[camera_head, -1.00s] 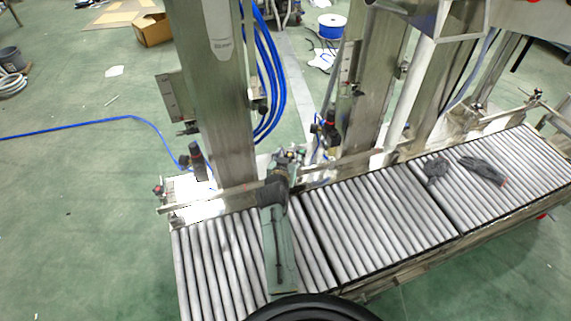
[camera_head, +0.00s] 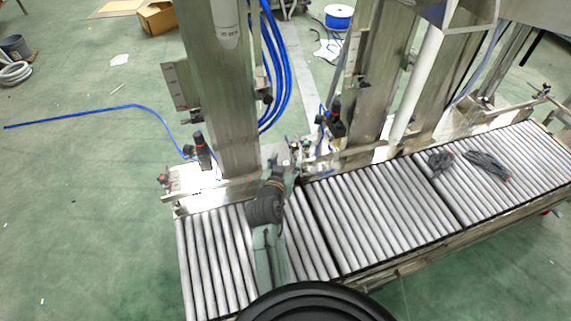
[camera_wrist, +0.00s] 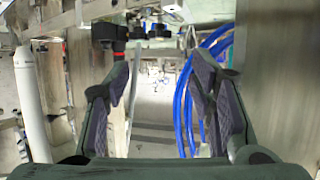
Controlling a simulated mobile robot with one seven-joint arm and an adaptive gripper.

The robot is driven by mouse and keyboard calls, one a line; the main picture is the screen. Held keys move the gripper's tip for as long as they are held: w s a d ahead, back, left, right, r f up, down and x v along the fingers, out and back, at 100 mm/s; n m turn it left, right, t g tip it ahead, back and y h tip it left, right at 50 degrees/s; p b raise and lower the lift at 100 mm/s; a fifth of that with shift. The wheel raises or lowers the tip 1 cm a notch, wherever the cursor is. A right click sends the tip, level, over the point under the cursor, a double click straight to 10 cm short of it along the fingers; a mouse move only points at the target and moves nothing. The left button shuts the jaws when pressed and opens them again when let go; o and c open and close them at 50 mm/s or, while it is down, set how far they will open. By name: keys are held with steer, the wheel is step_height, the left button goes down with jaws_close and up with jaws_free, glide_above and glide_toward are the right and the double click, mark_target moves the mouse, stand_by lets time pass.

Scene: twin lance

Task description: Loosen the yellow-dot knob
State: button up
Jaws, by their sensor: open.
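No yellow dot can be made out on any knob. In the wrist view several dark knobs (camera_wrist: 137,31) hang at the top edge, beyond my fingertips. To their left is a black cylinder (camera_wrist: 110,34) with a red ring below it. My gripper (camera_wrist: 160,82) is open, its two padded fingers wide apart with nothing between them. In the head view my gripper (camera_head: 276,168) is over the back edge of the conveyor, partly hidden by my wrist. Small knobs (camera_head: 306,144) show just right of it. Another knob with a red mark (camera_head: 163,180) is at the rail's left end.
The roller conveyor (camera_head: 365,212) runs below my arm, with dark gloves (camera_head: 485,165) on its right part. Steel posts (camera_head: 222,95) stand behind it. Blue hoses (camera_head: 272,75) hang beside the left post and show between my fingers in the wrist view (camera_wrist: 187,95).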

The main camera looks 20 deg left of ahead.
steer(key=m+g+h+b, duration=0.2)
steer(key=m+h+b, duration=0.55)
steer(key=b, duration=0.45)
glide_toward(293, 146)
steer(key=shift+s+a+r+n, duration=0.15)
steer(key=shift+s+a+n, duration=0.3)
steer(key=shift+s+a, duration=0.45)
steer(key=shift+r+m+h, duration=0.2)
steer(key=shift+m+h, duration=0.1)
steer(key=shift+h, duration=0.05)
steer(key=shift+w+d, duration=0.15)
steer(key=shift+w, duration=0.05)
steer(key=p+x, duration=0.1)
steer(key=x, duration=0.9)
steer(key=shift+f, duration=0.1)
steer(key=shift+c, duration=0.2)
steer(key=c, duration=1.1)
